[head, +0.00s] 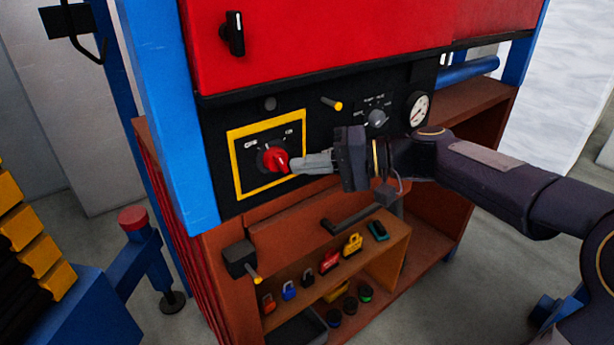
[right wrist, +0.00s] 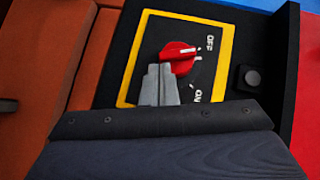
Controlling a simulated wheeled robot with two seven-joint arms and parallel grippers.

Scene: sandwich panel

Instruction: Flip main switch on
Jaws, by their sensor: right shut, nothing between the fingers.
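The main switch is a red rotary knob (head: 273,159) on a black plate framed by a yellow border (head: 242,191), on the machine's front panel. In the right wrist view the red knob (right wrist: 179,56) shows a white pointer mark, with OFF and ON lettering (right wrist: 198,93) beside it. The mark points nearer to OFF than to ON. My right gripper (head: 294,165) is shut and empty, with its fingertips at the knob's edge. In the right wrist view the fingertips (right wrist: 160,68) overlap the knob's lower left side; whether they touch it I cannot tell. My left gripper is not in view.
A pump valve knob (head: 376,118) and a round gauge (head: 418,110) sit right of the switch. A yellow-tipped lever (head: 333,104) sticks out above it. Below, a brown shelf (head: 388,245) holds several coloured padlocks. A black handle (head: 350,218) juts out under the panel.

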